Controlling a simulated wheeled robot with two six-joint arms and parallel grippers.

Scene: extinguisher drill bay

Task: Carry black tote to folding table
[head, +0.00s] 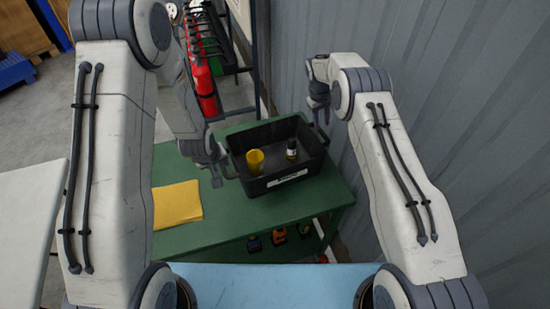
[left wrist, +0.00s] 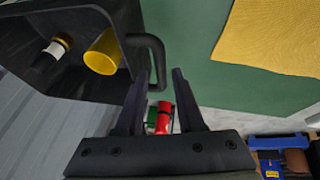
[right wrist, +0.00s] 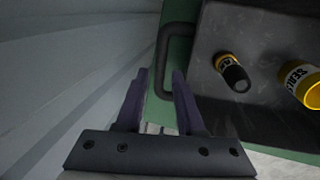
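The black tote (head: 238,150) stands on a green workbench (head: 225,230), with a yellow cup-like container (head: 255,160) and a small dark bottle with a pale label (head: 291,148) inside. My left gripper (head: 216,174) is open at the tote's left end; in the left wrist view the handle (left wrist: 158,52) reaches between its fingertips (left wrist: 162,72). My right gripper (head: 319,110) is open at the right end; in the right wrist view the other handle (right wrist: 163,68) lies at its fingertips (right wrist: 160,72). Neither is closed on a handle. A pale tabletop (head: 30,220), possibly the folding table, shows at the left edge.
A yellow cloth (head: 177,204) lies on the bench left of the tote. A rack with red extinguishers (head: 203,85) stands behind. A corrugated grey wall (head: 320,30) is close on the right. Several small items sit on the bench's lower shelf.

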